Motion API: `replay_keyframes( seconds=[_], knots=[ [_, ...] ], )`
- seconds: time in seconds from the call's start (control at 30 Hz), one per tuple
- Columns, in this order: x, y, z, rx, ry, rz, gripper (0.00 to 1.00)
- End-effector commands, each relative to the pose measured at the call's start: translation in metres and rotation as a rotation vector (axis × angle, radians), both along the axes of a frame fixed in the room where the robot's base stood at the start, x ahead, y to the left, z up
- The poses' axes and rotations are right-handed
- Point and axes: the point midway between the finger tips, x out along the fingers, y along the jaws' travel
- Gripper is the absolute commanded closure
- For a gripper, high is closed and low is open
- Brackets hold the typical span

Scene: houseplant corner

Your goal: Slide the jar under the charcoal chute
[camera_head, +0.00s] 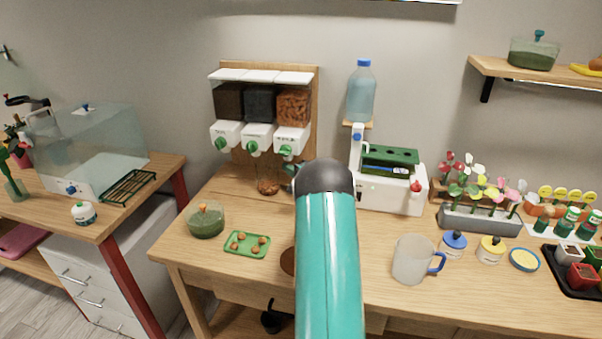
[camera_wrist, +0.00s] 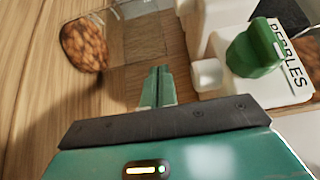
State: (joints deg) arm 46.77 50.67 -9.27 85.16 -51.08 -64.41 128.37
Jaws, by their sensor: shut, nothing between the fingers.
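The clear glass jar (camera_head: 268,186) with brown pebbles in its bottom stands on the table below the dispenser, between the middle and right chutes in the head view. The middle chute (camera_head: 258,139), under a bin of dark charcoal (camera_head: 261,104), has a green knob. In the wrist view the jar (camera_wrist: 130,35) appears sideways at top left. My gripper (camera_wrist: 157,72) is shut and empty, its fingertips close beside the jar's wall; I cannot tell if they touch. In the head view my arm mostly hides it.
The pebbles chute (camera_wrist: 255,60), with a green knob, is close to the right of my fingers in the wrist view. A green tray (camera_head: 247,244) and green-filled bowl (camera_head: 206,222) lie in front of the dispenser. A white machine (camera_head: 388,188) stands to its right.

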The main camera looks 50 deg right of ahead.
Motion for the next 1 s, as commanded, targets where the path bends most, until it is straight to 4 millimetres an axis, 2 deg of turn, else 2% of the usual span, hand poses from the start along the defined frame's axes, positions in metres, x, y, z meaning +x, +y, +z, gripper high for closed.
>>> replay_keyframes(
  seconds=[0.17, 0.5, 0.8, 1.0],
  knots=[
    [0.009, 0.005, 0.000, -0.001, 0.001, -0.001, 1.00],
    [0.010, 0.006, 0.000, -0.001, 0.001, -0.001, 1.00],
    [0.040, 0.029, -0.001, -0.001, 0.001, 0.000, 1.00],
    [0.041, 0.030, -0.001, -0.002, 0.001, -0.002, 1.00]
  ],
)
